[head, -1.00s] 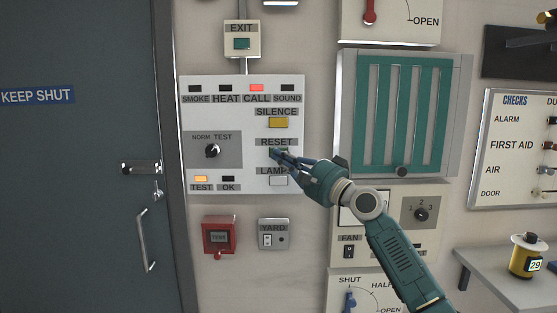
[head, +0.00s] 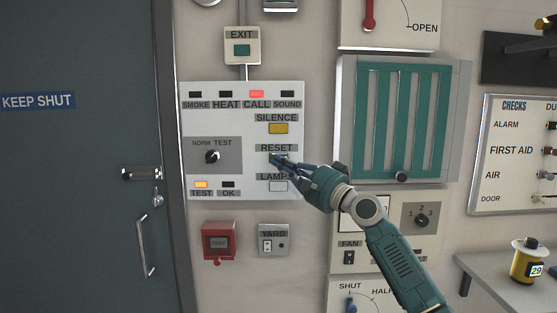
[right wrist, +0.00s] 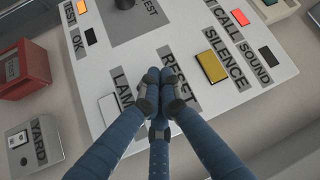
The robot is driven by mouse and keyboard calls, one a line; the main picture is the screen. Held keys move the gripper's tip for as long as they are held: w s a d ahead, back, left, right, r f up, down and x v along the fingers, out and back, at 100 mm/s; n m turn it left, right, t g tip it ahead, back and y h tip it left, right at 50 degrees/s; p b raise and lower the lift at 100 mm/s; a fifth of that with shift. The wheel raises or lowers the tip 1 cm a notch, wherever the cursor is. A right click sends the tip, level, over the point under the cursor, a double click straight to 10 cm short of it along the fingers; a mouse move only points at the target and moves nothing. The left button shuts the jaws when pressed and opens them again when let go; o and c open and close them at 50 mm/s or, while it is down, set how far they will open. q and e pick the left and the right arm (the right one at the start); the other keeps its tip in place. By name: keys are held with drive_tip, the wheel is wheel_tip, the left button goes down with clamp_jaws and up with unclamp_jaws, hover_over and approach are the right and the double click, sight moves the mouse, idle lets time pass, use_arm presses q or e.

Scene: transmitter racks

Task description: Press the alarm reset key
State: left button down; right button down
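The white alarm panel (head: 240,124) is on the wall right of the door. Its RESET label (head: 276,148) is legible in the head view, and the label also shows in the right wrist view (right wrist: 184,84). The key under that label is mostly hidden behind my fingertips. My right gripper (head: 275,160) is shut, with its fingertips together over the reset key's place. I cannot tell whether they touch the key or whether it is pushed in. In the right wrist view the closed fingertips (right wrist: 158,80) lie beside the RESET label. My left gripper is not in view.
The yellow SILENCE key (head: 278,128) is above and the pale LAMP key (head: 278,186) just below my fingers. The CALL lamp (head: 256,94) glows red and the TEST lamp (head: 201,185) amber. A red call box (head: 219,242) and the YARD switch (head: 273,240) are below the panel.

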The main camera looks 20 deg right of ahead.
drive_tip(key=shift+w, duration=0.1)
idle(0.3)
drive_tip(key=shift+w+d+b, duration=0.1)
drive_tip(key=shift+w+b, duration=0.25)
drive_tip(key=shift+b, duration=0.05)
drive_tip(key=shift+w+d+b, duration=0.15)
drive_tip(key=shift+w+b, duration=0.1)
drive_tip(key=shift+b, duration=0.05)
idle(0.5)
idle(0.3)
drive_tip(key=shift+s+r+p, duration=0.1)
drive_tip(key=shift+s+p, duration=0.25)
drive_tip(key=shift+p, duration=0.15)
drive_tip(key=shift+s+a, duration=0.2)
drive_tip(key=shift+s, duration=0.2)
